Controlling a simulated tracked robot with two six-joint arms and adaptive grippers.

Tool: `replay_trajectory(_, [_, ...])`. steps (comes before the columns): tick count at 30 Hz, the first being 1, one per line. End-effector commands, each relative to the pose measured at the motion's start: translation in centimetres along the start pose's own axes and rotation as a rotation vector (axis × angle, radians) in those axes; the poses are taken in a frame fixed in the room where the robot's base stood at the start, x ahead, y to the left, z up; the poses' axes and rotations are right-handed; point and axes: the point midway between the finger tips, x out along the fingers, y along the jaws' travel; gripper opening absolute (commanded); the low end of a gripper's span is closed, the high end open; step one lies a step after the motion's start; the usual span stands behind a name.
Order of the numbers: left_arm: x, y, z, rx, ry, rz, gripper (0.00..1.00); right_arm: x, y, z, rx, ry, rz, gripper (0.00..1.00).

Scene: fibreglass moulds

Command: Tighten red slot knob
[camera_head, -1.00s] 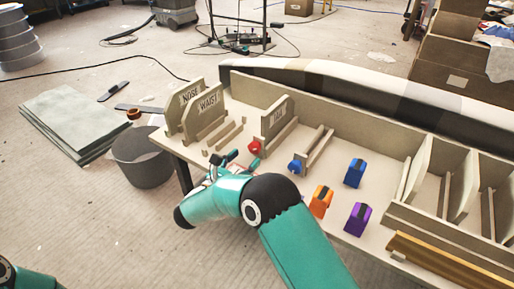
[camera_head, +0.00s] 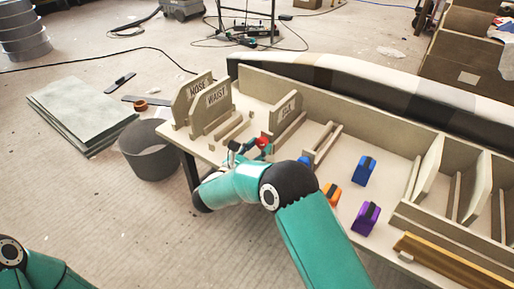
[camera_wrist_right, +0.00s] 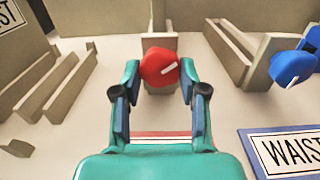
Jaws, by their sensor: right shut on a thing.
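The red slot knob (camera_head: 264,141) sits at the front end of a slot on the bench, by an upright board with a partly hidden label. In the right wrist view the red knob (camera_wrist_right: 160,67) has a white mark slanting up to the right. My right gripper (camera_head: 250,147) is at the knob; in the wrist view its fingers (camera_wrist_right: 160,82) are on either side of the knob and shut on it. My left gripper is out of view.
A blue knob (camera_wrist_right: 292,68) is to the right on a neighbouring slot. Orange (camera_head: 331,195), blue (camera_head: 363,170) and purple (camera_head: 365,217) blocks lie on the bench, right of my arm. NOSE and WAIST boards (camera_head: 215,100) stand at the left end.

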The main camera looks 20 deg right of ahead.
Motion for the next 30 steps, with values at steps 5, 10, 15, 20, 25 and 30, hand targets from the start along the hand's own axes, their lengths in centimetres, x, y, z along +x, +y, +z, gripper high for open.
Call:
replay_trajectory(5, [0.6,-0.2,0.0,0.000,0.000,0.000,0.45,0.0,-0.1,-0.3,0.040,0.000,-0.004,0.08])
replay_trajectory(10, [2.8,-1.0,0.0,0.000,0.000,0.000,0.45,0.1,-0.1,-0.6,0.236,-0.003,-0.006,0.08])
replay_trajectory(15, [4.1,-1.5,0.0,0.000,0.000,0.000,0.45,0.1,-0.1,-0.3,0.410,-0.003,-0.007,0.08])
replay_trajectory(20, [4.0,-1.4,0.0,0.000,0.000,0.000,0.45,0.1,-0.1,0.0,0.443,-0.002,-0.008,0.08])
replay_trajectory(25, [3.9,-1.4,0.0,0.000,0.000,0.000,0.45,0.1,-0.1,0.0,0.440,-0.001,-0.009,0.08])
replay_trajectory(30, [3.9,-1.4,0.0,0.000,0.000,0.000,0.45,0.1,-0.1,0.0,0.439,-0.001,-0.008,0.68])
